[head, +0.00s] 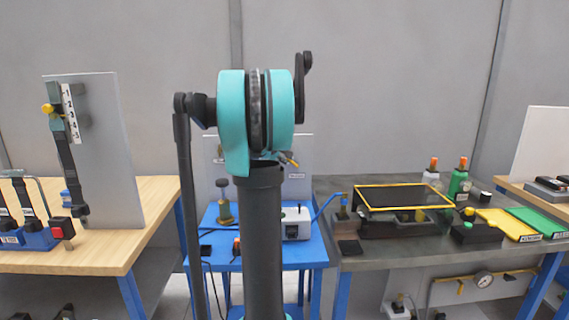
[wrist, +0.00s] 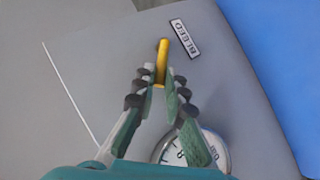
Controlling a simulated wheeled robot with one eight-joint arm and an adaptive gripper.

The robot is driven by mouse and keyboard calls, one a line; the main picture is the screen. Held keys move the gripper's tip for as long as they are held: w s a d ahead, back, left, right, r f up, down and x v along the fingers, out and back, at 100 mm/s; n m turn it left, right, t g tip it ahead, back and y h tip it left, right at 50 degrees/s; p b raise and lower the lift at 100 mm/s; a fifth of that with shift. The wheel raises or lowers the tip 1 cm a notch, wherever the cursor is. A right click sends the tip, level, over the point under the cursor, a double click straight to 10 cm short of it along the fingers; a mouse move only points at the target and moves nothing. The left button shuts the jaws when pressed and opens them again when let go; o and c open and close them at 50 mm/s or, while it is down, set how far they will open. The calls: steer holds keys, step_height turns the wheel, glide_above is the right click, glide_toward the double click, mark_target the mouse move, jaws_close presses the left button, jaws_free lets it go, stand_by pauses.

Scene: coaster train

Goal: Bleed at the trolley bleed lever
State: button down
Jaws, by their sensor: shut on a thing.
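The yellow bleed lever (wrist: 162,52) stands out from a grey panel (wrist: 245,95) in the wrist view, beside a small plate reading BLEED (wrist: 185,38). My gripper (wrist: 159,80) is shut on the lever, with one dark-padded fingertip on each side of its lower end. A round white pressure gauge (wrist: 208,150) shows below, partly covered by my right finger. In the head view the blue trolley (head: 310,253) with its upright panel (head: 300,145) stands straight ahead. My own arm covers much of the panel there, and the grip on the lever is not clear in that view.
A wooden bench (head: 110,255) with a tall grey board (head: 100,140) stands at left. A dark workbench (head: 350,262) at right carries a yellow-framed black tray (head: 405,186), bottles and coloured mats. On the trolley are a brass valve (head: 224,208) and a white box (head: 296,224).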

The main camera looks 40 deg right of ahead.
steer(key=y, duration=0.1)
steer(key=s+d+r+m+t+y, duration=0.1)
steer(key=d+m+y, duration=0.1)
steer(key=y, duration=0.1)
steer(key=shift+s+d+r+t, duration=0.2)
steer(key=shift+s+r+t, duration=0.05)
steer(key=shift+r+t, duration=0.1)
steer(key=shift+s+d+r+m+t+y, duration=0.1)
steer(key=shift+s+d+m+t+y, duration=0.2)
steer(key=shift+d+m+t+y, duration=0.3)
steer(key=shift+s+d+m+t+y, duration=0.25)
steer(key=shift+m+y, duration=0.15)
steer(key=shift+y, duration=0.4)
steer(key=c, duration=1.6)
jaws_free()
steer(key=shift+d, duration=0.1)
steer(key=v, duration=1.2)
steer(key=shift+s, duration=0.1)
